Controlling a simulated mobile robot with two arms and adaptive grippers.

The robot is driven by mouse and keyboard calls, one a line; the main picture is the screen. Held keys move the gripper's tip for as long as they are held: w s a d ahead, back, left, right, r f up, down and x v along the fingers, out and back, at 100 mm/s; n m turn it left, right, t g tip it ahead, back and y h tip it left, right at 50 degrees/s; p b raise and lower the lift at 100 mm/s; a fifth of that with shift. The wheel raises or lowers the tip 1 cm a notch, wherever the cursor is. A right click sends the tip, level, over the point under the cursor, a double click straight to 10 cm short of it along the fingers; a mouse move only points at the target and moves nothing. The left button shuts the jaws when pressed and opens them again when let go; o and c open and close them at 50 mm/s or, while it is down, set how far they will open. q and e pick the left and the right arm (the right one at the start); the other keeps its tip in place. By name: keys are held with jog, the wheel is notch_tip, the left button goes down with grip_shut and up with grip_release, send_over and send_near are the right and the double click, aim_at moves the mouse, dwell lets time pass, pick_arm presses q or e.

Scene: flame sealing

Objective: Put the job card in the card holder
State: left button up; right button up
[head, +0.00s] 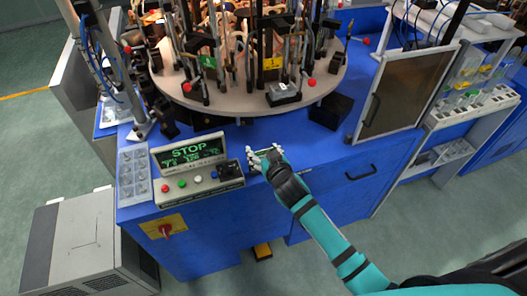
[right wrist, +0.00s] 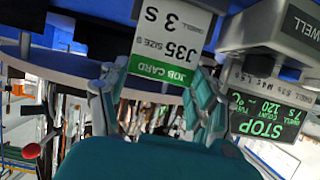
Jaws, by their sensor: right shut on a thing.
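In the head view, my right gripper (head: 264,154) is over the front edge of the blue machine, just right of the control box. The card is too small to make out clearly there. I cannot make out the card holder in either view. My left gripper is not in view.
The control box (head: 201,186) with a lit STOP display (head: 190,152) and buttons is close left of the gripper. A round turntable (head: 215,95) with upright tooling stands behind. A dark block (head: 331,110) sits to the right. A clear tray (head: 133,178) lies far left.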

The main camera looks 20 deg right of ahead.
jog(key=shift+f, duration=0.1)
jog(key=o, duration=0.9)
jog(key=shift+s, duration=0.1)
jog(key=b+v, duration=0.1)
jog(key=v, duration=1.1)
jog(key=shift+r, duration=0.2)
jog(key=shift+d+f, duration=0.1)
